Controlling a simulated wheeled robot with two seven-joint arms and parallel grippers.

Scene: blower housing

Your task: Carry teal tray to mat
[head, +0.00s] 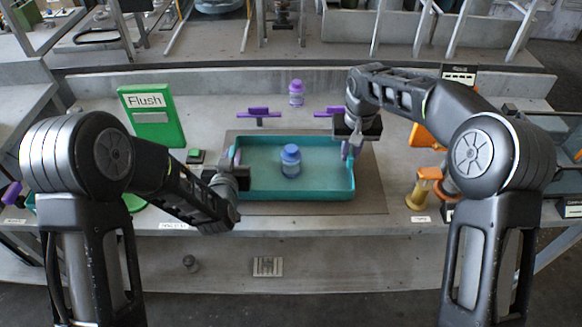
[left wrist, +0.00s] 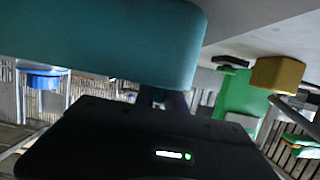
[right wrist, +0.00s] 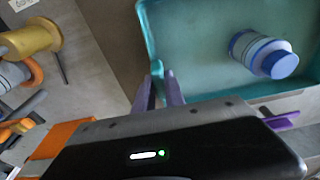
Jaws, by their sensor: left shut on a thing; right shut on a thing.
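The teal tray (head: 295,196) is over the grey-brown mat (head: 373,192), whose border shows around it. I cannot tell whether the tray touches the mat or hangs just above it. A blue bottle (head: 290,161) stands inside the tray; it also shows in the right wrist view (right wrist: 262,52). My left gripper (head: 235,162) is shut on the tray's left wall, and the tray (left wrist: 110,45) fills the top of the left wrist view. My right gripper (head: 348,150) is shut on the right wall; its fingers (right wrist: 158,90) straddle the rim in the right wrist view.
A green Flush board (head: 152,117) and a green button (head: 196,156) are left of the mat. A purple-capped bottle (head: 296,94) and purple-topped stands (head: 259,113) are behind it. A yellow spool-like part (head: 424,188) stands to the right.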

